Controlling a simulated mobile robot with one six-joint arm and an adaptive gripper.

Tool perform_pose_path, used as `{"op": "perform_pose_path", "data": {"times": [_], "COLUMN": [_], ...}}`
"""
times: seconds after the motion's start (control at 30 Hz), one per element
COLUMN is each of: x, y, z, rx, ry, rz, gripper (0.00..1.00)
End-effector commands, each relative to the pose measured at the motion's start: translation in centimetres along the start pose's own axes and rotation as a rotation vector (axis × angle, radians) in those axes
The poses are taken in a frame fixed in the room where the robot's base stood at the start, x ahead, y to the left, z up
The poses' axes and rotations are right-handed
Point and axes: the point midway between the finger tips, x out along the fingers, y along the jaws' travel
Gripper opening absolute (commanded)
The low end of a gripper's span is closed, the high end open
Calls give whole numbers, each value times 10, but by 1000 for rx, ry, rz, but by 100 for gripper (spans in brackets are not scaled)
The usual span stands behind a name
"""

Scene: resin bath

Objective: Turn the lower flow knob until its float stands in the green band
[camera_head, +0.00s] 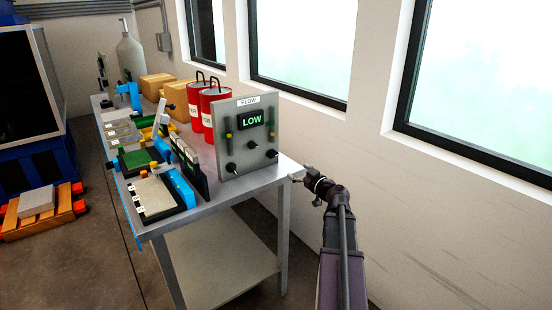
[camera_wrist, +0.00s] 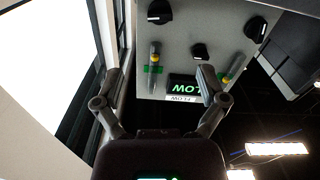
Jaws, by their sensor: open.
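The grey FLOW panel (camera_head: 240,158) stands upright at the near end of the bench, with a green LOW display (camera_head: 252,120). It has a lower left knob (camera_head: 231,168), a middle knob (camera_head: 252,145) and a right knob (camera_head: 271,154), all black. I cannot tell which is the "lower flow knob". In the wrist view the panel is upside down. There, the left tube's yellow float (camera_wrist: 154,57) sits on the knob side of its green band (camera_wrist: 149,70); the right tube's float is unclear. My gripper (camera_head: 301,173) is open and empty, right of the panel, apart from the knobs.
The bench (camera_head: 260,182) carries red canisters (camera_head: 208,105), cardboard boxes (camera_head: 180,103) and blue-framed trays (camera_head: 155,198) behind and left of the panel. A windowed wall (camera_head: 450,215) runs along the right. A wooden pallet (camera_head: 65,212) lies on the floor at left.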

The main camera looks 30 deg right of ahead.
Motion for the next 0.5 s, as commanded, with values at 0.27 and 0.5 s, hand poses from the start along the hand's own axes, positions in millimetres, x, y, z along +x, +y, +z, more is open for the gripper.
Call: {"op": "perform_pose_path", "data": {"times": [0.27,0.5], "x": [28,64], "y": [1,1], "z": [0,0], "rx": [0,0], "ry": [0,0], "rz": [-2,-2], "gripper": [91,91]}}
